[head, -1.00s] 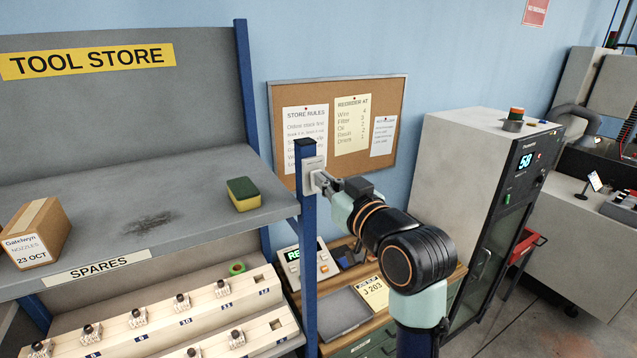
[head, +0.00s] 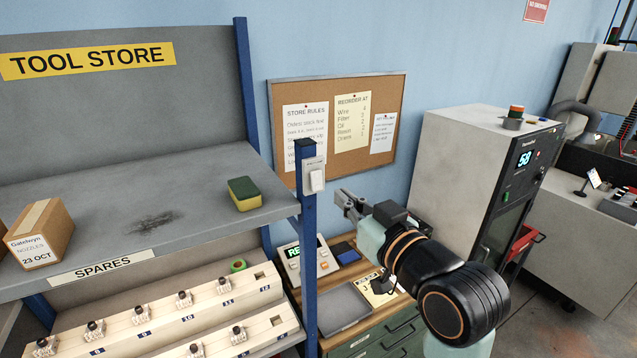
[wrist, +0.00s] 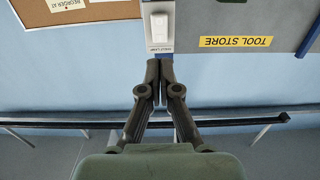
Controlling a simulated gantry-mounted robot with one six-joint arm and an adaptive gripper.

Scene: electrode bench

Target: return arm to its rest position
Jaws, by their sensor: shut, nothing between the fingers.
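My gripper (head: 345,201) is in the middle of the head view, just right of the blue shelf post (head: 309,250). Its fingers are shut with nothing between them; the wrist view shows the two fingertips (wrist: 159,72) together. A white rocker switch (head: 316,178) is mounted on the top of the post. The gripper is apart from it in the head view. The switch (wrist: 159,28) also shows in the wrist view, beyond the fingertips.
The shelf (head: 100,225) at left carries a cardboard box (head: 40,232) and a sponge (head: 244,193). A wooden-topped cabinet (head: 375,325) stands below my arm. A tall grey cabinet (head: 470,165) stands to the right. A cork board (head: 390,92) hangs behind.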

